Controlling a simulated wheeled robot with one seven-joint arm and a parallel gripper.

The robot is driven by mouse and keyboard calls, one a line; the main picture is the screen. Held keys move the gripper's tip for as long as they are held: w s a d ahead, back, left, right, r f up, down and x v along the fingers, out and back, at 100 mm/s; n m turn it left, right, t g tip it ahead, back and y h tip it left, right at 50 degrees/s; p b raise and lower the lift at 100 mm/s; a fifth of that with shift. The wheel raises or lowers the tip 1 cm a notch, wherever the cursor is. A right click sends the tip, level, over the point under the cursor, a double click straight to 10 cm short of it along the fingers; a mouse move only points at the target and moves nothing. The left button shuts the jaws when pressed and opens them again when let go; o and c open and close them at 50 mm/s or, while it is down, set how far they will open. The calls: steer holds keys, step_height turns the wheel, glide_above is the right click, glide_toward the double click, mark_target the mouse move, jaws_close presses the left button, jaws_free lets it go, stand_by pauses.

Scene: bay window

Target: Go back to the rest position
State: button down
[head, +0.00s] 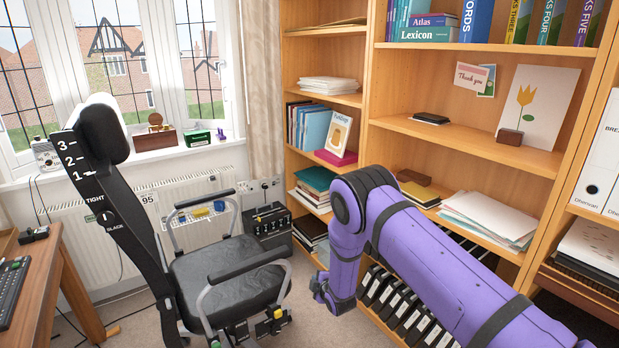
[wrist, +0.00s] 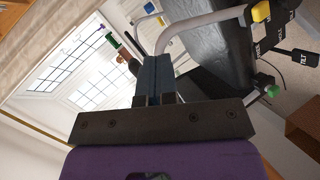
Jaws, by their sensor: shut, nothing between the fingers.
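My gripper (wrist: 152,66) is shut in the wrist view, its two dark fingers together with nothing between them. In the head view my purple arm reaches in from the lower right, bends at an elbow and hangs down. The gripper end (head: 319,287) is low, in front of the bookcase and to the right of the office chair (head: 225,275). The fingers are too small there to make out. In the wrist view the chair's black seat (wrist: 205,65) and a pale armrest lie beyond the fingers.
A wooden bookcase (head: 411,127) with books, papers and several binders stands close behind my arm. A desk (head: 40,283) with a keyboard is at the left. A black case (head: 268,226) stands by the radiator. Some carpet (head: 318,325) is bare between chair and bookcase.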

steer(key=d+r+m+g+h, duration=0.1)
steer(key=d+r+m, duration=0.3)
steer(key=r, duration=1.2)
steer(key=d+r+m+g+h, duration=0.1)
steer(key=d+r+m+h, duration=0.35)
steer(key=r, duration=1.05)
steer(key=s+d+r+y, duration=0.2)
steer(key=s+d+r, duration=0.5)
steer(key=r, duration=0.4)
steer(key=s+d+r+m+g, duration=0.1)
steer(key=s+d+r+m, duration=0.25)
steer(key=s+r, duration=0.4)
steer(key=s+d+r+m+g, duration=0.2)
steer(key=s+d+r, duration=0.2)
steer(key=s, duration=0.6)
steer(key=s+d+m+g, duration=0.1)
steer(key=s+d+m, duration=0.1)
steer(key=s, duration=1)
steer(key=s+d+r+m+g+h, duration=0.1)
steer(key=s+d+m, duration=0.1)
steer(key=s, duration=1)
steer(key=shift+s+d+r+m, duration=0.15)
steer(key=shift+d+m, duration=0.15)
steer(key=shift+h, duration=0.25)
